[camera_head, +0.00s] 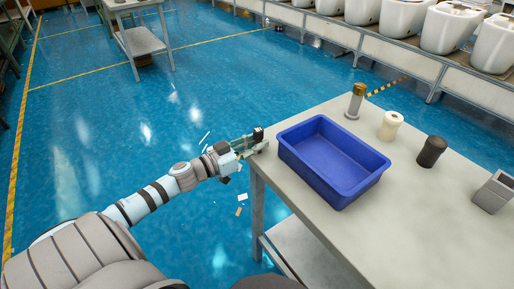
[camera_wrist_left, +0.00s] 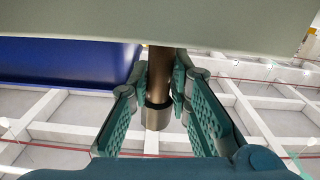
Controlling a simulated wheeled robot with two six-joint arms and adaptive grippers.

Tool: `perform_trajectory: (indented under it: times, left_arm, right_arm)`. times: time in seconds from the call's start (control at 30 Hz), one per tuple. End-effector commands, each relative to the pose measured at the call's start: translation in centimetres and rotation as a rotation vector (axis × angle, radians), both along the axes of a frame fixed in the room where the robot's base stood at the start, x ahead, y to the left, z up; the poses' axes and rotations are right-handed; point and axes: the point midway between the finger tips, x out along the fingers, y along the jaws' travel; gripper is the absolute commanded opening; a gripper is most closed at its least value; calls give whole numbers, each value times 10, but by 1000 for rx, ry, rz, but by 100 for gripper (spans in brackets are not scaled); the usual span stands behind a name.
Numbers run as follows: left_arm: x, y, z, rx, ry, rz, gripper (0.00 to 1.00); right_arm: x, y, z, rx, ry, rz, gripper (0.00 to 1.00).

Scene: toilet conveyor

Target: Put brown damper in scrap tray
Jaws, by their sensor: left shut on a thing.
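My left gripper (camera_head: 257,144) is at the left corner of the table, just left of the blue tray (camera_head: 297,165). In the left wrist view the green fingers (camera_wrist_left: 162,85) are shut on the brown damper (camera_wrist_left: 160,80), a brown rod with a grey metal end. Its other end is hidden behind the pale band across the top of that view. In the head view the damper cannot be made out clearly at the gripper. The blue tray also shows in the left wrist view (camera_wrist_left: 65,62); it looks empty in the head view. My right gripper is not in view.
On the grey table (camera_head: 430,220) stand a gold-topped grey cylinder (camera_head: 355,101), a cream cylinder (camera_head: 390,125), a black cylinder (camera_head: 431,152) and a grey box (camera_head: 494,192). Small scraps lie on the blue floor. White toilets line a conveyor (camera_head: 390,55) behind.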

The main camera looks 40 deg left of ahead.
Motion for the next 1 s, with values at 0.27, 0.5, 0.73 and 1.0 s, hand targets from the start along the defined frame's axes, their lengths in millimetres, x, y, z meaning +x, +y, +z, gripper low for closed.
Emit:
perform_trajectory:
  times: [0.27, 0.5, 0.73, 1.0]
  left_arm:
    - [0, 0, -1, 1, -1, 0, 0]
    - [0, 0, -1, 1, 0, 0, 38]
    - [0, 0, -1, 2, -2, 0, 38]
    - [-14, 4, 2, 2, 2, -4, 38]
  right_arm:
    - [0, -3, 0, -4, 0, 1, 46]
    - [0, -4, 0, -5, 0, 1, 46]
    - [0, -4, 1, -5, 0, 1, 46]
    - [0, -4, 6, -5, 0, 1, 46]
